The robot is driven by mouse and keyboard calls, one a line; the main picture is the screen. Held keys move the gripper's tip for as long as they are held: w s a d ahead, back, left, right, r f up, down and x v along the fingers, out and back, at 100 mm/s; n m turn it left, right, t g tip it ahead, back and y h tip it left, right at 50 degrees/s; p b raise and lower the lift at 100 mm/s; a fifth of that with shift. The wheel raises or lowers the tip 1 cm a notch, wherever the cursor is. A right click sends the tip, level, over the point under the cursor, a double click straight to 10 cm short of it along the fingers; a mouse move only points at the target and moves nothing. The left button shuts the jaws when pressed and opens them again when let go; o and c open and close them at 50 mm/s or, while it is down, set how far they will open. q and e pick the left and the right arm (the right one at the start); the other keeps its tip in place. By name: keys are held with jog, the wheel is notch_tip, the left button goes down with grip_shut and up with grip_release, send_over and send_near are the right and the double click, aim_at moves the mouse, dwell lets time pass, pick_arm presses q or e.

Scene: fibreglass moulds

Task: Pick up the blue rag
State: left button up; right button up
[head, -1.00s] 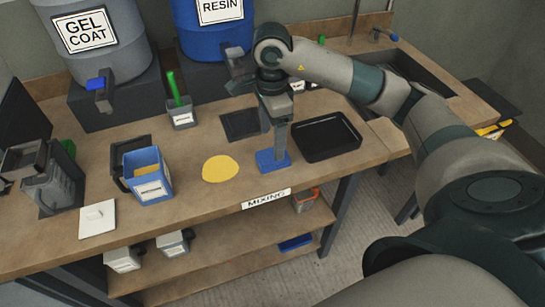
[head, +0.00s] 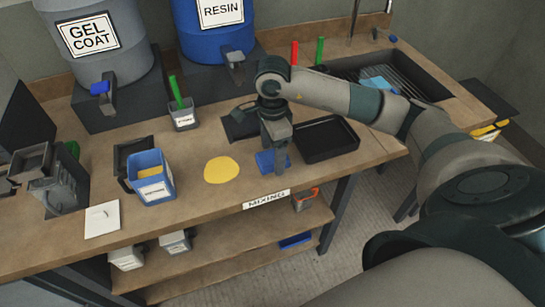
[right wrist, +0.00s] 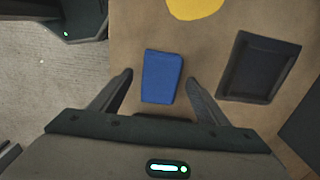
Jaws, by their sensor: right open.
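The blue rag (head: 264,160) is a flat blue rectangle near the front edge of the wooden bench, right of a yellow round patch. My right gripper (head: 276,168) is above it, pointing down and partly covering it in the head view. In the right wrist view, the blue rag (right wrist: 161,76) lies between the two spread fingers of the right gripper (right wrist: 158,82). The fingers are open, one on each side, with nothing held. Whether the tips touch the bench cannot be told. My left gripper is not in view.
A black tray (head: 326,139) is right of the rag, and a dark flat square (head: 240,125) is behind it. The yellow patch (head: 221,170) and a blue-grey container (head: 151,176) are left. A sink (head: 420,78) holds something light blue (head: 376,84).

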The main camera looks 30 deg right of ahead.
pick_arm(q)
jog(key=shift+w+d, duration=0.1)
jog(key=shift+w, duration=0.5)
pick_arm(e)
jog(key=c, duration=1.1)
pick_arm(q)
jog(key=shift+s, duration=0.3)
pick_arm(e)
jog(key=shift+c, duration=0.2)
jog(key=shift+r, duration=0.1)
